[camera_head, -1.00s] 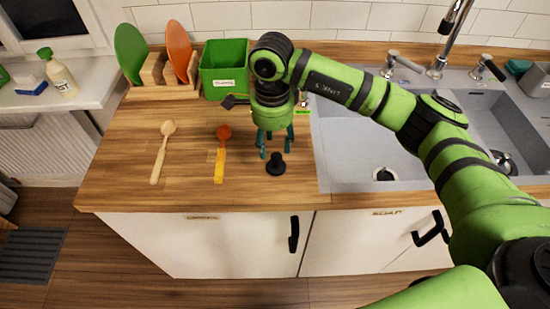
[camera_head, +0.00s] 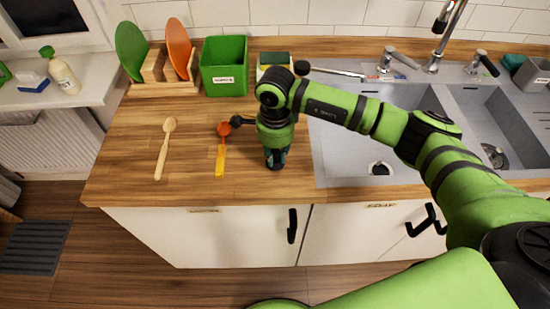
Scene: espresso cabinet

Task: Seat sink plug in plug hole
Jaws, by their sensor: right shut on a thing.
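My right gripper (camera_head: 275,157) points down at the wooden worktop, left of the sink, and is shut on the black sink plug (camera_head: 275,166). The fingers hide most of the plug, and I cannot tell whether it is still touching the worktop. A plug hole (camera_head: 380,168) with a dark centre shows in the floor of the left sink basin, to the right of the gripper and apart from it. My left gripper is not in view.
A wooden spoon (camera_head: 165,148) and an orange-and-yellow spoon (camera_head: 221,152) lie left of the gripper. A green bin (camera_head: 224,67) and a board rack (camera_head: 161,87) stand behind. Another drain (camera_head: 494,156) is in the right basin. A tap (camera_head: 437,52) rises behind the sink.

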